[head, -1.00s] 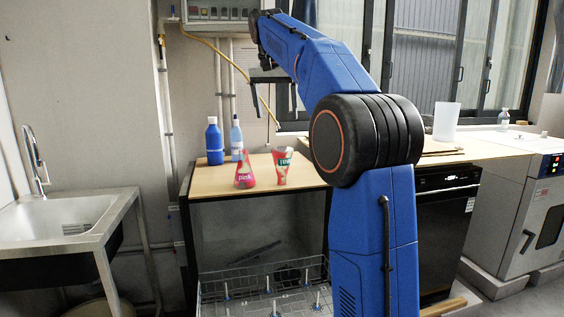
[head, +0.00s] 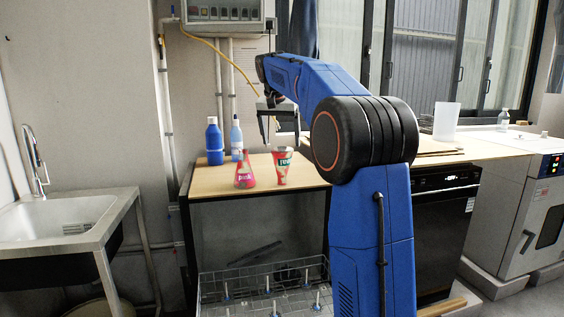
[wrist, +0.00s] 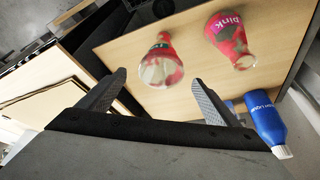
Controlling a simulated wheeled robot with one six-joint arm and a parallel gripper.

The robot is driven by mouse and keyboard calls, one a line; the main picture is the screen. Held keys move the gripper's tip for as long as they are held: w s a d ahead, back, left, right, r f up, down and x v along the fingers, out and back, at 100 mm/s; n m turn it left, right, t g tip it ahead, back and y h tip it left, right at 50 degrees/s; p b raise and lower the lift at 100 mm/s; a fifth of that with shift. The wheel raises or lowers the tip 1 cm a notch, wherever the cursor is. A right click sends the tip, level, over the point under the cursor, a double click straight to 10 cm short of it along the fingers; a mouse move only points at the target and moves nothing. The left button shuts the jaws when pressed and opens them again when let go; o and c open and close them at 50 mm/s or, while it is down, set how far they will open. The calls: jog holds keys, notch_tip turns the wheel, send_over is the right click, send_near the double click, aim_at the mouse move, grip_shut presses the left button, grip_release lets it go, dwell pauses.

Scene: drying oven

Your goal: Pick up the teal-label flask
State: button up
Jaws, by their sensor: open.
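The teal-label flask (head: 283,166) stands on the wooden table, red and pale with a green patch of lettering and a wide top. My gripper (head: 280,141) is open and empty, pointing down just above this flask. No contact shows. Another flask (head: 244,172), cone-shaped and marked "pink", stands to its left; it is at the upper right in the wrist view (wrist: 231,36).
A blue bottle (head: 214,142) and a pale blue spray-like bottle (head: 236,140) stand behind the flasks. A wire rack (head: 265,287) sits below the table's front. A sink (head: 70,210) is at left. The table (head: 215,183) is bare at its front left.

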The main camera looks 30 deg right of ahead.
aim_at(282, 149)
jog(key=shift+x, duration=2.85)
jog(key=shift+w, duration=0.1)
jog(key=c, duration=1.3)
jog(key=shift+r, duration=0.15)
